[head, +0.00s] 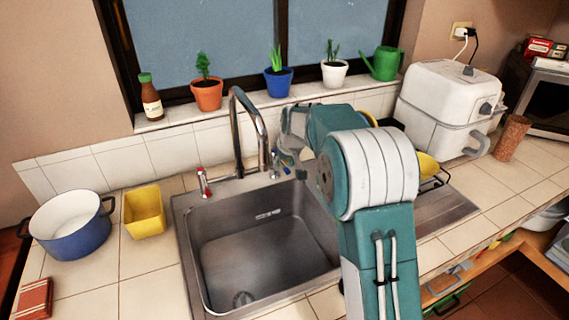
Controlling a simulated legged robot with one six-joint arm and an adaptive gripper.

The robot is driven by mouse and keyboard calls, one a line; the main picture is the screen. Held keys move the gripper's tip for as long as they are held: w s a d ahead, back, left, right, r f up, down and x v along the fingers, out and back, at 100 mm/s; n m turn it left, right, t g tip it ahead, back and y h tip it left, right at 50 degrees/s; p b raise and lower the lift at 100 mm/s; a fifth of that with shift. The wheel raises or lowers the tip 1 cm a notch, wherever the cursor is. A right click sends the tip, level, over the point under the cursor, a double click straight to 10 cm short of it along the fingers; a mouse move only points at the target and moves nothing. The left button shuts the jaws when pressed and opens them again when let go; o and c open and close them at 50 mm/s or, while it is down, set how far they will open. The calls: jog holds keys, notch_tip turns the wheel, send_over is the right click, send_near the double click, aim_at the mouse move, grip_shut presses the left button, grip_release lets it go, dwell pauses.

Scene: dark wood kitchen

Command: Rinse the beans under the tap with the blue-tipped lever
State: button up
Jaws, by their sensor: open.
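The steel tap (247,125) arches over the sink (245,245), whose basin looks empty. A lever with a blue tip (287,171) stands right of the spout, partly hidden by my gripper. A red-tipped lever (204,184) stands on the left. My gripper (291,160) is open, small in view, close to the blue-tipped lever; I cannot tell whether it touches it. No beans can be made out. A yellow square container (144,211) stands on the counter left of the sink; its contents are not clear. No running water shows.
A blue pot (70,226) stands at the far left. Plant pots (278,83), a bottle (151,98) and a green watering can (383,65) line the sill. A white appliance (440,100) and a dish rack (436,180) are on the right. An open drawer (490,265) juts out lower right.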

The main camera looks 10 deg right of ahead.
jog(key=shift+a, duration=0.1)
grip_shut()
jog(key=shift+w+d+n+y, duration=0.25)
jog(key=shift+d+n+y, duration=0.25)
jog(key=shift+d+n, duration=0.65)
jog(key=shift+a+n, duration=0.25)
grip_release()
jog(key=shift+f, duration=0.1)
